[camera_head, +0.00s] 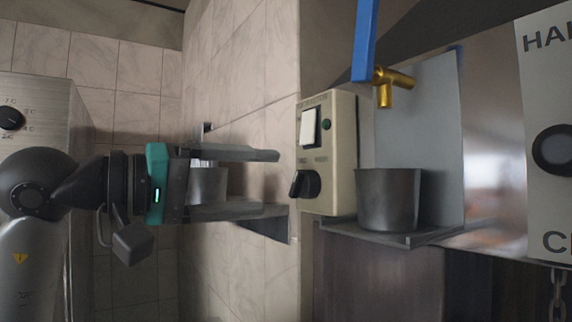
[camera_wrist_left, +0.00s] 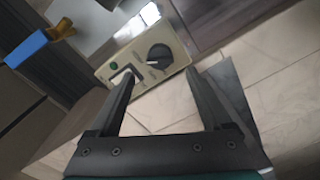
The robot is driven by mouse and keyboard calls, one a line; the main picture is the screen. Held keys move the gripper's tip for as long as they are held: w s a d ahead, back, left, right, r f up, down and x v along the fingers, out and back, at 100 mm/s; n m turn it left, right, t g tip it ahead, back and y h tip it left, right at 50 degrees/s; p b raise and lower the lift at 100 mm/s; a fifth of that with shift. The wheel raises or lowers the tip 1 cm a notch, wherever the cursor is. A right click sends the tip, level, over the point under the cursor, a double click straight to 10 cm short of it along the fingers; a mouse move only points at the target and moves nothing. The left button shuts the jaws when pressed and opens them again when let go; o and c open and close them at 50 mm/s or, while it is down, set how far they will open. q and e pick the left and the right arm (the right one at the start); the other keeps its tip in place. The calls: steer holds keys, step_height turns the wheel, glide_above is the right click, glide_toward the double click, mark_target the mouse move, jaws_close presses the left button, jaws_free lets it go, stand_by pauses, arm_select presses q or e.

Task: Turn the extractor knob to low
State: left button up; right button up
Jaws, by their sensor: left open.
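The extractor control box (camera_head: 341,150) is a cream panel on the wall corner, with a white rocker switch (camera_head: 309,127), a green lamp and a black extractor knob (camera_head: 305,184) low on its face. My left gripper (camera_head: 272,182) is open, its two fingers pointing at the panel, with a gap between the fingertips and the knob. In the left wrist view the knob (camera_wrist_left: 159,56) lies ahead of the open fingers and apart from them. The knob's markings are too small to read. My right gripper does not show.
A metal cup (camera_head: 388,200) stands on a small shelf (camera_head: 420,236) right of the box, below a brass tap (camera_head: 385,88) with a blue handle. A large panel with a black dial (camera_head: 553,150) is at far right.

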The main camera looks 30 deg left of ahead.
mark_target(303, 184)
arm_select(q)
steer(key=p+x, duration=0.1)
steer(key=x, duration=0.4)
steer(key=shift+w+d+p, duration=0.1)
steer(key=shift+w+p, duration=0.1)
steer(key=shift+p, duration=0.1)
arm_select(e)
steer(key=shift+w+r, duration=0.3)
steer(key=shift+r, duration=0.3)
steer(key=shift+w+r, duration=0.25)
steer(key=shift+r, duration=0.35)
arm_select(q)
steer(key=shift+c, duration=0.3)
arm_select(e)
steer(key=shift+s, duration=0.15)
arm_select(q)
jaws_close()
